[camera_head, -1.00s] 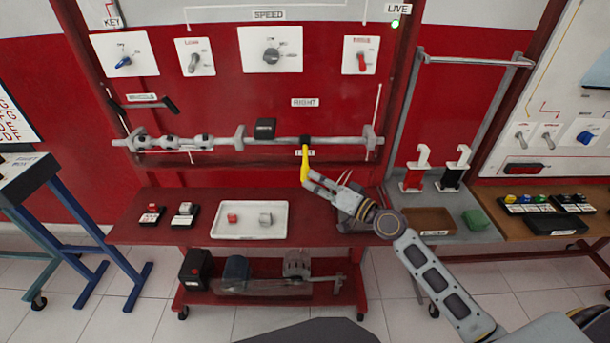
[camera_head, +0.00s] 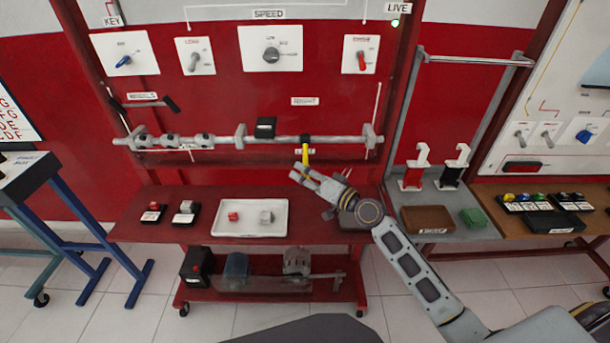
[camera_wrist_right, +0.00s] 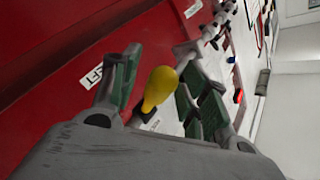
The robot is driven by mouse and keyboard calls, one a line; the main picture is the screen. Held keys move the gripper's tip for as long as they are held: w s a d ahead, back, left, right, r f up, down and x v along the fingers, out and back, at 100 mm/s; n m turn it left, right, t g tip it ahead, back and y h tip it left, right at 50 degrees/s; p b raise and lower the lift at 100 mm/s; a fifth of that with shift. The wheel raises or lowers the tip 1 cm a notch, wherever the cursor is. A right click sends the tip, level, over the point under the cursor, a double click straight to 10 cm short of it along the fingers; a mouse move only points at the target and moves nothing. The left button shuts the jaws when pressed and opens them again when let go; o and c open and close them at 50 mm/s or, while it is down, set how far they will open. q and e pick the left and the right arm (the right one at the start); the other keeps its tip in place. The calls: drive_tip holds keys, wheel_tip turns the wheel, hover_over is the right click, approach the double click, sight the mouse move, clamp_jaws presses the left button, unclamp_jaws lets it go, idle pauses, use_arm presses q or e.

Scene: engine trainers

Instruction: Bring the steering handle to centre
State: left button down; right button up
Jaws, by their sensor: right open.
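The steering handle is a yellow lever (camera_head: 306,155) hanging from the dark hub at the right part of the horizontal grey shaft. It points down beside the lower label, and its lower end is hidden behind my fingers in the head view. My right gripper (camera_head: 301,172) is at the handle's lower end. In the right wrist view the yellow knob (camera_wrist_right: 160,88) lies between the two green-padded fingers of my right gripper (camera_wrist_right: 166,84). The fingers are spread, with a gap visible on the knob's left; contact on its right cannot be told. My left gripper is out of view.
The shaft (camera_head: 275,140) runs across the red frame, with a label reading RIGHT (camera_head: 305,101) above the handle. Below, a red table holds a white tray (camera_head: 250,232) and small switches. A brown box (camera_head: 427,219) and green block (camera_head: 473,217) stand to the right.

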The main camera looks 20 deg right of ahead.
drive_tip(key=shift+c, duration=1.4)
clamp_jaws()
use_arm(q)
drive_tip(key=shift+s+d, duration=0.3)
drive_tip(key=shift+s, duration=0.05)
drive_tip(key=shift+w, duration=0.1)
